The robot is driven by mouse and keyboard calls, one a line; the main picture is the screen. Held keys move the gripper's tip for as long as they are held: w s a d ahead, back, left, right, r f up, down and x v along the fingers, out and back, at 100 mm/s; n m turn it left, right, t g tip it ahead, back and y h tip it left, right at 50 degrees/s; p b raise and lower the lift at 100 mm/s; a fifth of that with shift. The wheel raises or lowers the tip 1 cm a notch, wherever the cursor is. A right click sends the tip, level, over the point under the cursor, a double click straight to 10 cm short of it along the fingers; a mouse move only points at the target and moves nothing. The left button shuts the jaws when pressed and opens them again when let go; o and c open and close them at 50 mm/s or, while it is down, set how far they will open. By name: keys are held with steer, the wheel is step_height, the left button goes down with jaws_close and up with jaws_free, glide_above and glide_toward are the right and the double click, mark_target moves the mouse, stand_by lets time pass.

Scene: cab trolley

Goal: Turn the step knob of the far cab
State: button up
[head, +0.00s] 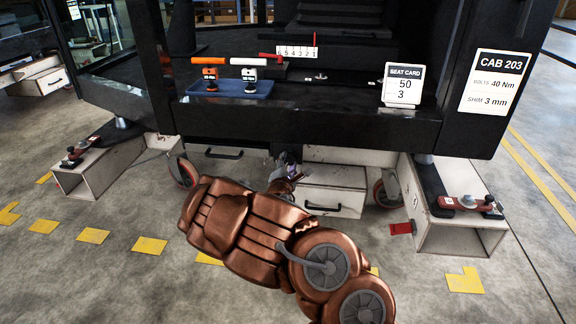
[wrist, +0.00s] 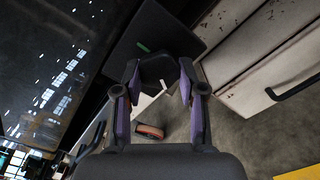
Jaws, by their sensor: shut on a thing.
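My gripper shows in the head view (head: 287,165), under the front edge of the cab marked CAB 203 (head: 340,128). In the wrist view my gripper (wrist: 158,84) has its two purple-padded fingers on either side of a dark knob (wrist: 157,66). It is shut on this knob. The knob sits in front of a dark flat panel (wrist: 190,38) with a small green mark. In the head view the knob is hidden or too small to make out. I cannot read its turned position.
A white drawer box (head: 335,178) with a black handle stands just right of my gripper. Caster wheels (head: 388,192) and a white box frame (head: 465,235) stand farther right. A blue tray (head: 222,92) with two tools lies on the cab ledge.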

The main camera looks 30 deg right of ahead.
steer(key=shift+s+d+f, duration=0.1)
steer(key=shift+d, duration=0.05)
stand_by(0.3)
steer(key=o, duration=1.2)
steer(key=shift+c, duration=0.2)
steer(key=shift+s+a, duration=0.5)
steer(key=shift+a, duration=0.25)
steer(key=shift+v, duration=2.9)
steer(key=shift+d, duration=0.1)
